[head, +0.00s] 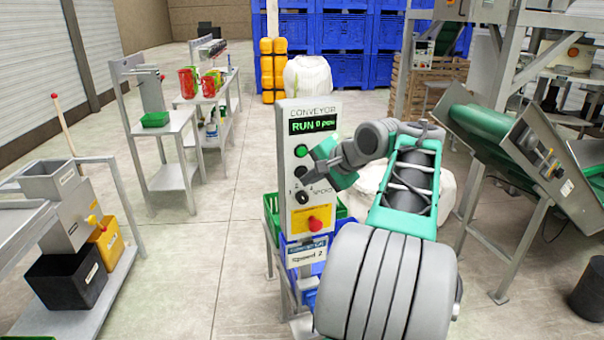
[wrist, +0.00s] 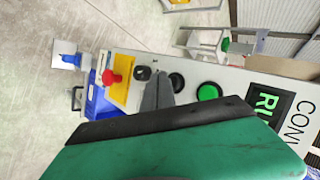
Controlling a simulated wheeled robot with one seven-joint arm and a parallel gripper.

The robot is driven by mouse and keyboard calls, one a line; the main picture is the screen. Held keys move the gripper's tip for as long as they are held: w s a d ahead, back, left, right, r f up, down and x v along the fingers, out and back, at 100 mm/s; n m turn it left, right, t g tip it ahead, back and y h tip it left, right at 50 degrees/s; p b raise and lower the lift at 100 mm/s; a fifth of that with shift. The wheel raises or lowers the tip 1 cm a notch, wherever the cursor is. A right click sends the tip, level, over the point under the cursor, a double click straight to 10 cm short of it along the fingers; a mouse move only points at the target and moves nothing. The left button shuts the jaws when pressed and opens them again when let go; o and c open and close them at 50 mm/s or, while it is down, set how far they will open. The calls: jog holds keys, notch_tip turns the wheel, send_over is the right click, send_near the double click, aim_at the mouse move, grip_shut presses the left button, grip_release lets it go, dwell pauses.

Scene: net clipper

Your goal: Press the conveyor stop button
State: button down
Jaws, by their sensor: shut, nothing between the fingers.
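The conveyor control box (head: 282,235) is a light grey upright panel with a lit display (head: 315,125) reading RUN. Below it are a green button (head: 301,150), a black round button (head: 299,171), a black knob (head: 302,196) and a red mushroom button (head: 314,224) on a yellow plate. No stop label is readable. My gripper (head: 312,172) is shut and empty in front of the panel, near the black button. In the wrist view its grey finger tips (wrist: 158,88) show between the knob (wrist: 142,73) and the black button (wrist: 176,82); whether they touch anything cannot be told.
A green conveyor (head: 490,125) on a metal frame stands at the right. Blue crates (head: 340,40) are stacked behind. Metal tables (head: 170,130) and a bench with a black bin (head: 68,280) stand at the left. Floor left of the panel is clear.

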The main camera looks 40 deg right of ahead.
jog(key=shift+w+d, duration=0.1)
jog(key=shift+w, duration=0.15)
jog(key=shift+w+d+p, duration=0.15)
jog(key=shift+w+p, duration=0.25)
jog(key=shift+p, duration=0.15)
dwell(0.4)
jog(key=shift+s, duration=0.1)
jog(key=shift+s+a, duration=0.35)
jog(key=shift+s, duration=0.4)
jog(key=s, duration=0.1)
jog(key=s+a, duration=0.1)
jog(key=s, duration=0.2)
jog(key=shift+s+a, duration=0.3)
jog(key=shift+a, duration=0.05)
dwell(0.6)
